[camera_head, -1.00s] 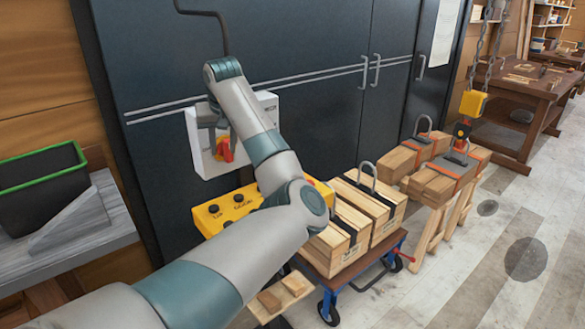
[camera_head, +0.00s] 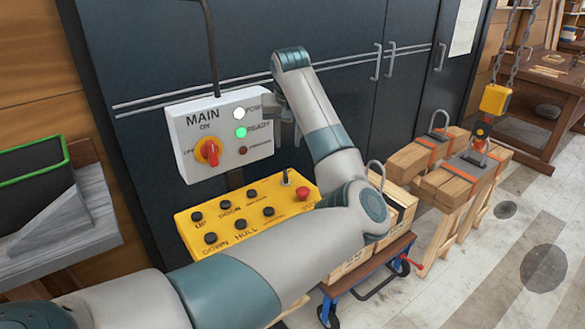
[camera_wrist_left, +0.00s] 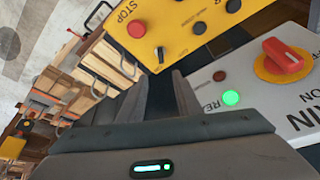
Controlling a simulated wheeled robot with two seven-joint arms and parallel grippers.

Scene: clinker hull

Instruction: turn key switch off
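A small silver key switch (camera_head: 285,178) stands up from the yellow control panel (camera_head: 226,228), beside a red stop button (camera_head: 304,193). In the left wrist view the key switch (camera_wrist_left: 160,55) is just beyond the fingertips, apart from them. My left gripper (camera_wrist_left: 160,82) is open, with an empty gap between its fingers. In the head view its fingers (camera_head: 288,126) are partly hidden by my wrist, near the right edge of the white MAIN box (camera_head: 185,122). The box has a red rotary knob (camera_head: 208,152) on a yellow disc. My right gripper is not in view.
Dark cabinet doors (camera_head: 350,105) stand behind. Wooden crates (camera_head: 400,205) on a blue cart are to the right. A grey bench (camera_head: 75,235) with a dark bin is at left.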

